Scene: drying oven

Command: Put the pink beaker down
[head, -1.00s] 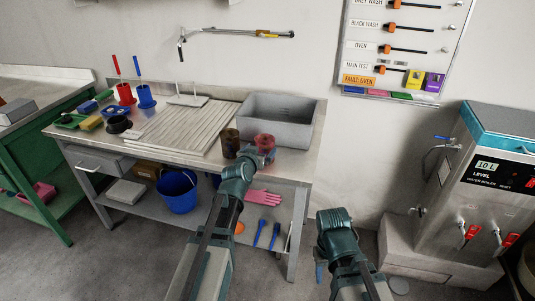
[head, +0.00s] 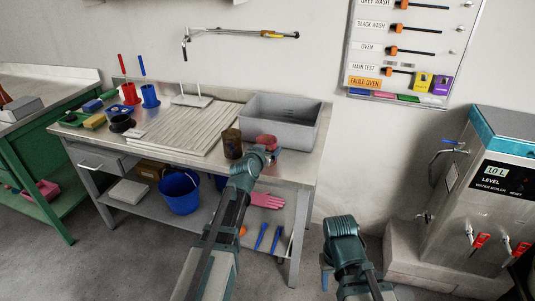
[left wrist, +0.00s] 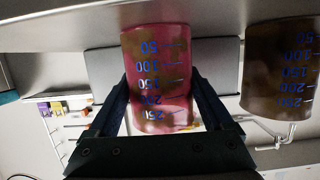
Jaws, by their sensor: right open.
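The pink beaker (head: 266,141) is at the front right of the workbench, in front of the grey basin. It fills the middle of the left wrist view (left wrist: 158,75), where it appears inverted. My left gripper (left wrist: 160,100) has a finger against each side of the beaker and looks shut on it. In the head view my left arm hides most of that grip. The beaker's base is at about bench-top level; I cannot tell whether it touches. My right gripper (head: 325,278) is open and low in front of the bench's right end, partly hidden by its arm.
A brown beaker (head: 232,144) stands close left of the pink one; it also shows in the left wrist view (left wrist: 282,70). The grey basin (head: 281,122) is just behind. A ribbed drainboard (head: 185,128) lies left. The bench's front edge (head: 290,178) is close.

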